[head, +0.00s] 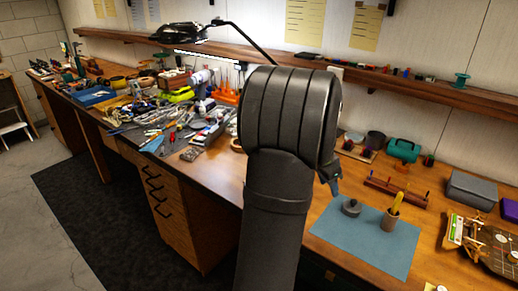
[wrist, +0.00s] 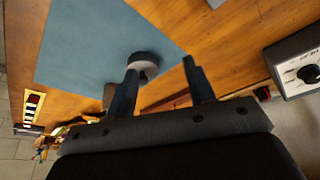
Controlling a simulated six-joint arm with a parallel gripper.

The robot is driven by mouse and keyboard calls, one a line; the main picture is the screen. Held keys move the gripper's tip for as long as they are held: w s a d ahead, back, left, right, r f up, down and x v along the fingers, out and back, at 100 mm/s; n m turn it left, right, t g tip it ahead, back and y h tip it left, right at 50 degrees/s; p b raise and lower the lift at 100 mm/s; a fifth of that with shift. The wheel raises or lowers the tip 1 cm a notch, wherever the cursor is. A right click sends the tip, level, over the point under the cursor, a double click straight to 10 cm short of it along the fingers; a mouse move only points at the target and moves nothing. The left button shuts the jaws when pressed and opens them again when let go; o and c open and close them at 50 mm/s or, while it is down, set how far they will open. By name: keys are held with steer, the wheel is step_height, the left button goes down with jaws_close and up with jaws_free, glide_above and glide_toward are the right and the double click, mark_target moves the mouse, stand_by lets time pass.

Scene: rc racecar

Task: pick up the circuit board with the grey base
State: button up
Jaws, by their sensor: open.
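I cannot pick out a circuit board with a grey base for certain. In the head view a small, flat, busy-looking piece (head: 190,154) lies on the bench left of my arm, too small to identify. A brown board-like piece with round parts (head: 488,243) is at the right edge. My gripper (wrist: 160,66) is open and empty in the wrist view, its two fingers apart above the blue mat's edge. In the head view my arm hides most of it, and only a dark finger part shows.
The blue mat (head: 350,242) bears a grey round piece (head: 351,207) and a cup with a yellow item (head: 391,219). Tools clutter the bench's left. A grey dial box (wrist: 302,68) shows in the wrist view.

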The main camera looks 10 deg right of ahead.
steer(key=shift+a+n, duration=0.45)
steer(key=shift+n, duration=0.15)
steer(key=c, duration=0.4)
steer(key=a+n, duration=0.1)
steer(key=n, duration=0.1)
steer(key=a+n, duration=0.1)
steer(key=n, duration=0.2)
steer(key=a+n+h, duration=0.1)
steer(key=a+n, duration=0.1)
steer(key=shift+s+a+r+n+t, duration=0.1)
steer(key=shift+r+n+t, duration=0.1)
steer(key=shift+n+t, duration=0.1)
jaws_close()
steer(key=s+a+n+t+h, duration=0.1)
steer(key=s+a+n+t, duration=0.15)
steer(key=a+n, duration=1)
steer(key=s+a+n+t+h, duration=0.1)
steer(key=a+n+t, duration=0.25)
steer(key=n, duration=1.75)
steer(key=shift+g, duration=0.5)
steer(key=x, duration=0.9)
steer(key=shift+w+a+f, duration=0.1)
steer(key=shift+w+a, duration=0.2)
steer(key=shift+a, duration=0.1)
steer(key=shift+w+d+f, duration=0.1)
steer(key=shift+w+d, duration=1.35)
steer(key=shift+w, duration=0.05)
